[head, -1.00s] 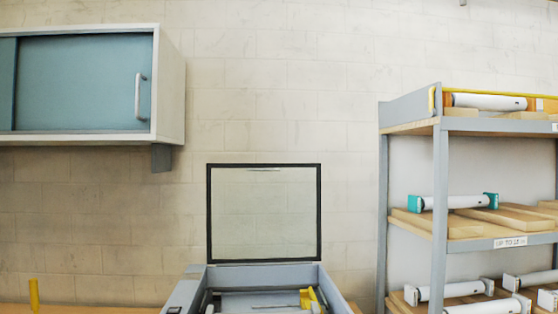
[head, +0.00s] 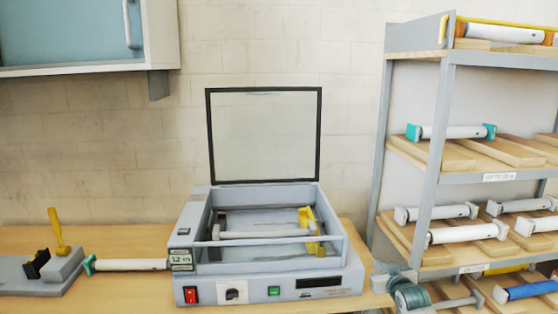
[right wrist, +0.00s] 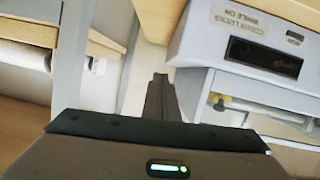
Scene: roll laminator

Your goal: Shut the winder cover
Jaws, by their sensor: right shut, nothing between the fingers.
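The winder cover (head: 264,135) is a clear panel in a black frame, standing upright and open at the back of the grey laminator (head: 268,283). A white roll (head: 262,234) and a yellow lever (head: 307,220) show inside the open machine. My right gripper (head: 381,281) is beside the machine's front right corner, apart from the cover. In the right wrist view its fingers (right wrist: 159,85) are shut with nothing between them. The machine's front, with a cover-lock label (right wrist: 240,20), is close by at the right of that view. My left gripper is out of view.
A shelf rack (head: 447,140) with several rolls stands on the right. A wall cabinet (head: 161,45) hangs at the upper left. A white roll (head: 130,265) and a grey stand with a yellow handle (head: 60,250) are left of the machine on the wooden bench (head: 120,238).

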